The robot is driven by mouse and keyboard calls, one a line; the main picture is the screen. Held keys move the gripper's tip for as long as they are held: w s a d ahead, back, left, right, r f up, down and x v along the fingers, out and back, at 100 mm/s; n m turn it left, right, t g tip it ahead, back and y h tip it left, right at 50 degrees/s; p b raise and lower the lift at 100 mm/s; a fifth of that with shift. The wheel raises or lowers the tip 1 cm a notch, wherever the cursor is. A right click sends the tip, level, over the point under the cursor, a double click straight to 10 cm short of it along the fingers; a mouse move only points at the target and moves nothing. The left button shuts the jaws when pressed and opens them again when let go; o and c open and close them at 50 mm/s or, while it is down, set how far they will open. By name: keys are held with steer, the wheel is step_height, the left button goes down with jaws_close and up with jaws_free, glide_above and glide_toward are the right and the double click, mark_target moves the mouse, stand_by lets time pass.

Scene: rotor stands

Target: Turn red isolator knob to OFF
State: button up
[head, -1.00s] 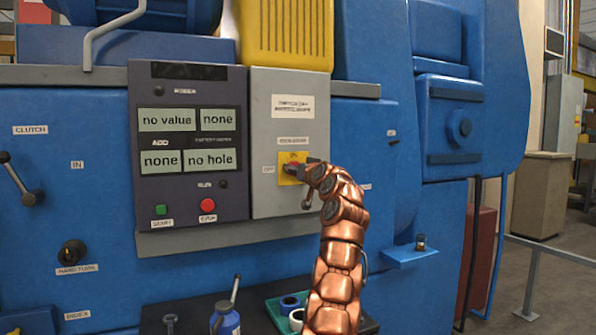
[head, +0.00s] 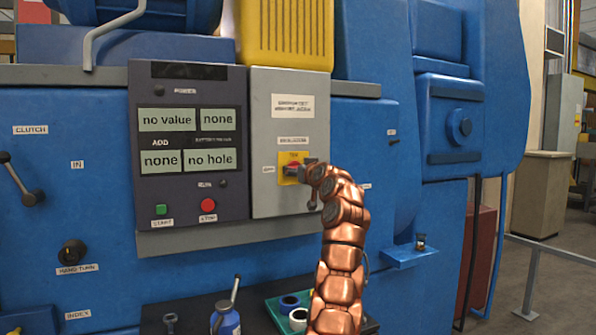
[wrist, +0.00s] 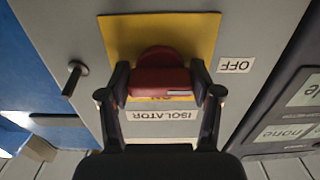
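The red isolator knob (wrist: 158,78) sits on a yellow plate (wrist: 192,28) on a grey box, upside down in the wrist view. An OFF label (wrist: 236,65) is beside the plate and an ISOLATOR label (wrist: 160,115) borders it. My gripper (wrist: 160,84) has one finger on each side of the knob's bar, close against it and seemingly touching. The bar lies across the wrist picture, between the fingers. In the head view my gripper (head: 304,172) covers part of the yellow plate (head: 285,178), and little of the knob (head: 292,168) shows.
A small lever (wrist: 74,79) sticks out of the grey box near the knob. The dark display panel (head: 188,145) with green and red buttons is left of the box. A bench with a blue bottle (head: 226,318) and a green tray (head: 272,308) is below.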

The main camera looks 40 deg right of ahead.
steer(key=o, duration=0.4)
steer(key=shift+s+r, duration=0.1)
steer(key=shift+s, duration=0.05)
steer(key=v, duration=1.1)
steer(key=shift+s+a, duration=0.2)
steer(key=shift+s, duration=0.1)
stand_by(0.5)
stand_by(0.6)
